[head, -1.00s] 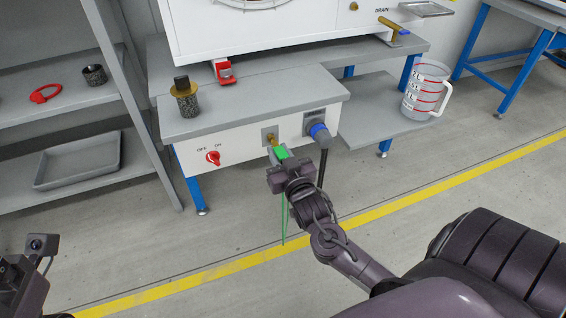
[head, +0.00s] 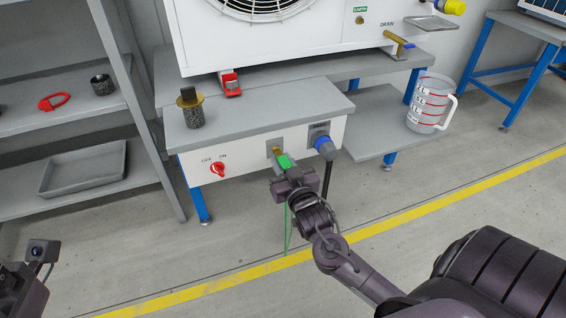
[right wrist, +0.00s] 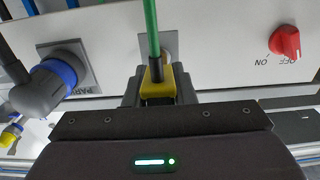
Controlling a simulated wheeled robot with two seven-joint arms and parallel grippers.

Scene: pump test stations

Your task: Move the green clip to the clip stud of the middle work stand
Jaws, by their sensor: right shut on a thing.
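The green clip (head: 285,161) is in my right gripper (head: 287,171), which is shut on it at the front panel of the grey-topped stand. The clip's far end is close to or touching a brass stud (head: 277,149) on a small plate; I cannot tell which. A thin green wire (head: 287,225) hangs below the gripper. In the right wrist view the green wire (right wrist: 152,28) runs from a dark sleeve and yellow part (right wrist: 158,84) between the fingers. My left arm's end (head: 22,285) is at the lower left edge; its jaws cannot be made out.
Beside the stud are a blue plug (head: 324,147) and a red switch (head: 218,169). A measuring jug (head: 430,104) stands right. The shelf (head: 60,125) is left; open floor lies in front.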

